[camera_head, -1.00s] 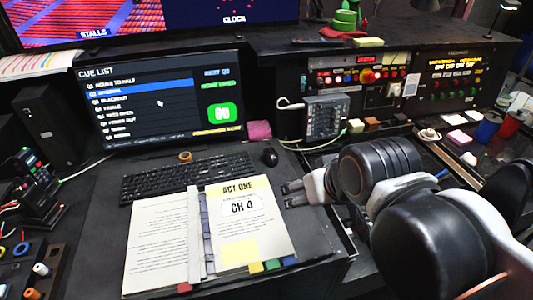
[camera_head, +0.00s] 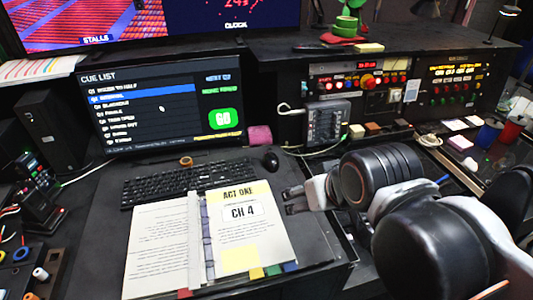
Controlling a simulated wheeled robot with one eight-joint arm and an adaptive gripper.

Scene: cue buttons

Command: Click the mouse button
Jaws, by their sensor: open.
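The black computer mouse (camera_head: 270,160) lies on the desk to the right of the keyboard (camera_head: 188,179). The monitor (camera_head: 160,105) behind shows a cue list with a green GO button and a small pointer. My gripper (camera_head: 289,202) is open and empty. It is at the right edge of the open script binder (camera_head: 240,225), nearer to the camera than the mouse and a little right of it. It is apart from the mouse.
A pink block (camera_head: 259,135) and a roll of tape (camera_head: 186,162) lie near the monitor's base. A grey keypad box (camera_head: 326,122) and control panels stand at the back right. Clear desk lies between the binder and the mouse.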

